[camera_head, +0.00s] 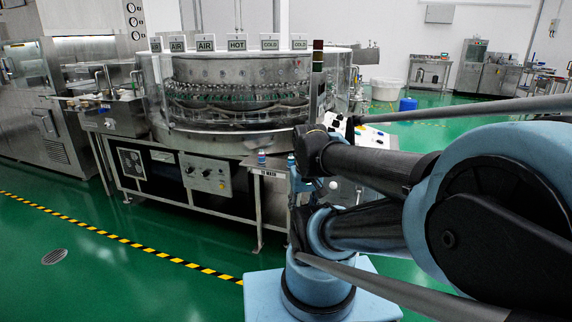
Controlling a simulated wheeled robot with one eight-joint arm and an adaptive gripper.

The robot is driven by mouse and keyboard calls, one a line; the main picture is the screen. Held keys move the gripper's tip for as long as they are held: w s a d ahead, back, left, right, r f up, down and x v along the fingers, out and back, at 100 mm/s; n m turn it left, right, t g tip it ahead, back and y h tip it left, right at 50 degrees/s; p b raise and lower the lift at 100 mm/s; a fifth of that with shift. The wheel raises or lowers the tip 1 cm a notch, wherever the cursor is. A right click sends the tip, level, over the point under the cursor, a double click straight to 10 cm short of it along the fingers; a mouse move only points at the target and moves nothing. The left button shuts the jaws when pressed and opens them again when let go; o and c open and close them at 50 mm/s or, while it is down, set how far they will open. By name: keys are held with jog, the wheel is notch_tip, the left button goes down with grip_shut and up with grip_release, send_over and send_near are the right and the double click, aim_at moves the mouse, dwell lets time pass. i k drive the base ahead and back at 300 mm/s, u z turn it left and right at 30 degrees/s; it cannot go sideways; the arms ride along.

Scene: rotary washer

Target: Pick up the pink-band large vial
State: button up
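A small vial (262,158) stands upright on the narrow ledge (268,172) marked "TO WASH" at the front of the washer. It looks bluish and pale; it is too small for me to make out a pink band. A second small blue shape shows just right of it, close to my arm, and I cannot tell whether it is another vial. My arm fills the right side and reaches to the middle, just right of the ledge. My gripper's fingers cannot be made out among the dark and light-blue links there.
The round washer (240,92) with signs on top stands behind the ledge. Steel cabinets (45,130) line the left. A white bin (384,89) and a blue container (408,104) stand at the back right. The green floor (110,265) at front left is clear, with a striped line.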

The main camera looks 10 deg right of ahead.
aim_at(262, 156)
jog(key=u, duration=1.35)
jog(key=i, duration=1.25)
jog(key=z, duration=2.3)
